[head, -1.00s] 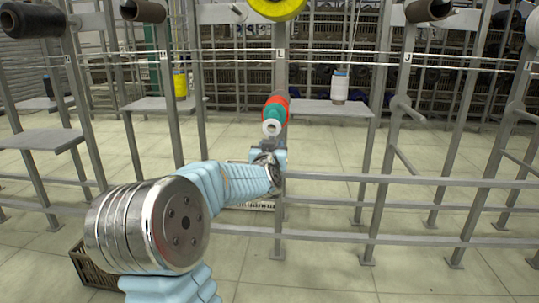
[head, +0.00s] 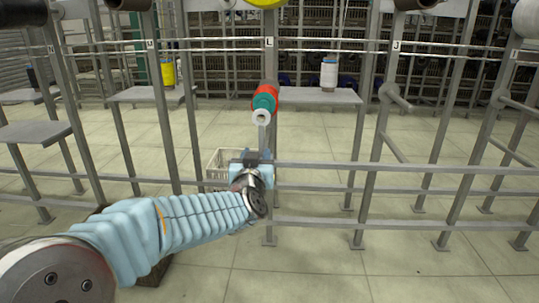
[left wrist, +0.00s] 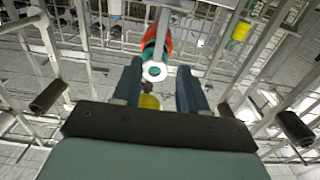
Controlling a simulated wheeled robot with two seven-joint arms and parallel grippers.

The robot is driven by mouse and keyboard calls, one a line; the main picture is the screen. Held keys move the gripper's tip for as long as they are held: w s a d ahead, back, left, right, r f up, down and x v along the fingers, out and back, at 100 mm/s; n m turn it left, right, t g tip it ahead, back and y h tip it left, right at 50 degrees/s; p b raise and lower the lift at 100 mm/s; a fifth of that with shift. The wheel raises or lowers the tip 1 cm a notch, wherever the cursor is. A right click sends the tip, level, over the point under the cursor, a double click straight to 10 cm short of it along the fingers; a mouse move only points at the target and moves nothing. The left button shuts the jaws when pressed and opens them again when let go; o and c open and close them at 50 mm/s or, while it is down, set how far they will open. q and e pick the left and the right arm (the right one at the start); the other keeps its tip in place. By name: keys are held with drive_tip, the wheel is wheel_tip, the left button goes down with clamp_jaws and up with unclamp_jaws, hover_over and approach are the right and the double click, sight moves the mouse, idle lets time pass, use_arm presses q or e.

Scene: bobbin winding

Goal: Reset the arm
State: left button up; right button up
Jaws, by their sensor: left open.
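A red and green bobbin with a white end (head: 264,99) sits on a peg on the post marked L, near the middle of the head view. My left gripper (head: 250,158) is below it, apart from it, at the end of my blue-sleeved arm; its fingers are hard to make out there. In the left wrist view my left gripper (left wrist: 158,80) has its two dark fingers apart with nothing held. The bobbin (left wrist: 155,71) shows beyond and between the fingertips. My right gripper is out of view.
Grey rails (head: 400,172) run right from the L post, close to my gripper. A pale crate (head: 221,160) stands behind the gripper. Shelves hold a yellow spool (head: 168,72) and a white spool (head: 328,74).

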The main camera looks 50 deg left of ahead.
use_arm(q)
drive_tip(key=w+d+f+m+h, duration=0.2)
drive_tip(key=w+d+f+h, duration=0.4)
drive_tip(key=f, duration=0.5)
drive_tip(key=w+d+f+m+h, duration=0.25)
drive_tip(key=w+d+f, duration=0.5)
drive_tip(key=f, duration=0.45)
drive_tip(key=d+f+m+g+h, duration=0.1)
drive_tip(key=d+f+g+h, duration=0.25)
drive_tip(key=d+f, duration=0.55)
drive_tip(key=s+d+f+m+g+h, duration=0.1)
drive_tip(key=s+d+f+g+h, duration=0.25)
drive_tip(key=s+d+f, duration=0.55)
drive_tip(key=s+d+f+m+g+h, duration=0.2)
drive_tip(key=s+d+f+g, duration=0.3)
drive_tip(key=d+f, duration=0.7)
wheel_tip(320, 180, up, 12)
drive_tip(key=s+t+p, duration=0.1)
drive_tip(key=p, duration=1.1)
drive_tip(key=shift+s+d+r+p, duration=0.25)
drive_tip(key=shift+s+p, duration=0.1)
drive_tip(key=shift+s, duration=0.05)
drive_tip(key=shift+h, duration=0.25)
